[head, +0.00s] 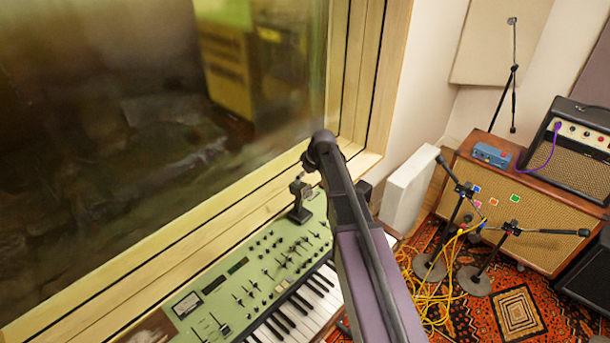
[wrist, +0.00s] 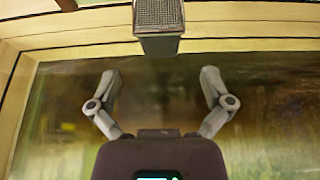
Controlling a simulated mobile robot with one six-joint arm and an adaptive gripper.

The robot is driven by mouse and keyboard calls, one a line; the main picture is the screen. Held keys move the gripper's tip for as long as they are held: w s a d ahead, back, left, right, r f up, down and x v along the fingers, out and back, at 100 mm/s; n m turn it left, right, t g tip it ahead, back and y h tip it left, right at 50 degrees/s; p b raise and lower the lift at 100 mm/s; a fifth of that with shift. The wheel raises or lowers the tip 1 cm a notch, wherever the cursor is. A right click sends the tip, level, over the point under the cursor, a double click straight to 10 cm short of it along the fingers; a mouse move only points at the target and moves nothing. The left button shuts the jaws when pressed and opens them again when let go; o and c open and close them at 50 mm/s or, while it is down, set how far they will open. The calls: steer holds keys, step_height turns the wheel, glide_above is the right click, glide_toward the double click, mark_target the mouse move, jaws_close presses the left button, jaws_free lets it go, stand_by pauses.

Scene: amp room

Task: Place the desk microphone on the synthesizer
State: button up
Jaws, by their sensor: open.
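The desk microphone (head: 299,212) stands upright on a dark base at the back of the green synthesizer (head: 235,290) in the head view. The wrist view shows its boxy mesh head (wrist: 158,14) at the top edge, cut off by the frame. My gripper (wrist: 161,76) is open and empty, its two fingers spread wide. The microphone is beyond the fingertips, roughly centred between them and not touched by them. In the head view my arm covers part of the synthesizer, and the fingers are too small or hidden to make out.
A large window with a wooden frame (head: 370,75) rises right behind the synthesizer. To the right are microphone stands (head: 450,230), yellow cables (head: 425,300) on a patterned rug (head: 490,320), a wide speaker cabinet (head: 510,195) and an amplifier (head: 575,150).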

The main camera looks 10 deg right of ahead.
steer(key=shift+p+v, duration=1.1)
steer(key=shift+v, duration=0.4)
steer(key=s+f+m+g+h, duration=0.1)
steer(key=s+m, duration=0.6)
steer(key=s, duration=1.8)
steer(key=g+h, duration=0.1)
steer(key=g, duration=0.1)
steer(key=shift+a+f+g+h, duration=0.15)
steer(key=shift+a+g+h, duration=0.2)
steer(key=shift+g+h, duration=0.05)
steer(key=c, duration=0.6)
